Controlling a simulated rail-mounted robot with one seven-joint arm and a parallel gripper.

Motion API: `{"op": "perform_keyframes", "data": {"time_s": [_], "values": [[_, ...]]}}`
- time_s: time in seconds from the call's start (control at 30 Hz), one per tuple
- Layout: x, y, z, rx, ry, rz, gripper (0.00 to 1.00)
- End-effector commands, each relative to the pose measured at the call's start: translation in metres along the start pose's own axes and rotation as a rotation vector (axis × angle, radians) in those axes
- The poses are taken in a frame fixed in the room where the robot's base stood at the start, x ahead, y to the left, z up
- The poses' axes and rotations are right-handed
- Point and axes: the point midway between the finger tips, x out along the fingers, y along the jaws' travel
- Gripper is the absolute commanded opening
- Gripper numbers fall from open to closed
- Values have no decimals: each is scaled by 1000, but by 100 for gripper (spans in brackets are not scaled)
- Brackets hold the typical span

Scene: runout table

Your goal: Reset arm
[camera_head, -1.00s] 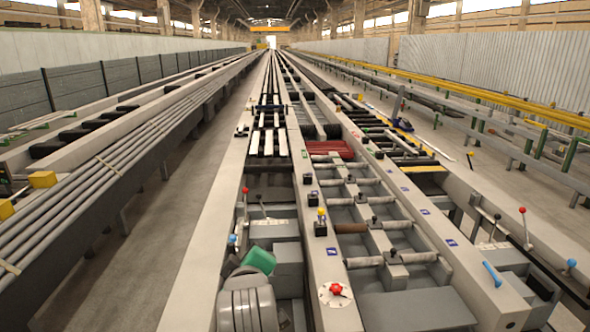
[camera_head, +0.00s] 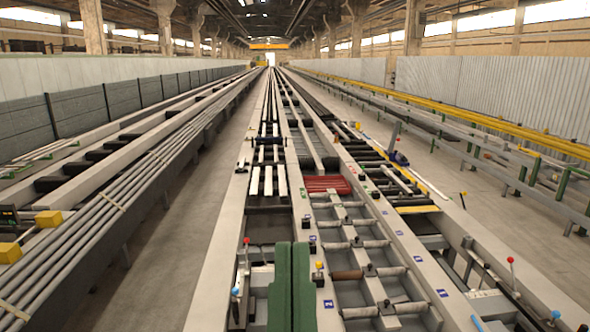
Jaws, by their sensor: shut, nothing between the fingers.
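My gripper (camera_head: 291,250) appears at the bottom centre as two upright dark green slabs side by side, with only a thin seam between them. I take these for its fingers, shut and empty. They stand in front of the left side of the middle runout table (camera_head: 345,250) and hide part of its pale centre beam. The rest of my arm is below the picture edge or hidden. Whether the fingers touch the table cannot be told.
A lever with a blue knob (camera_head: 235,292) stands left of my gripper, and a yellow-knobbed lever (camera_head: 319,265) stands close on its right. Red bars (camera_head: 326,184) lie farther along the table. Long pipes (camera_head: 110,215) fill the left rack. Floor aisles run on both sides.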

Motion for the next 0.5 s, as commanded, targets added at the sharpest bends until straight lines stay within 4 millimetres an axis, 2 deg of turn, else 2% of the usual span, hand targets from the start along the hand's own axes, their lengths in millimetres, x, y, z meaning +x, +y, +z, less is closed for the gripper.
{"op": "perform_keyframes", "data": {"time_s": [0.03,0.1,0.2,0.33,0.5], "values": [[31,-1,-45,2,0,-1,0],[49,-1,-71,3,-1,-2,0],[68,-2,-98,6,-2,-3,0],[81,-2,-116,8,-3,-4,0],[82,-3,-117,8,-3,-4,0]]}}
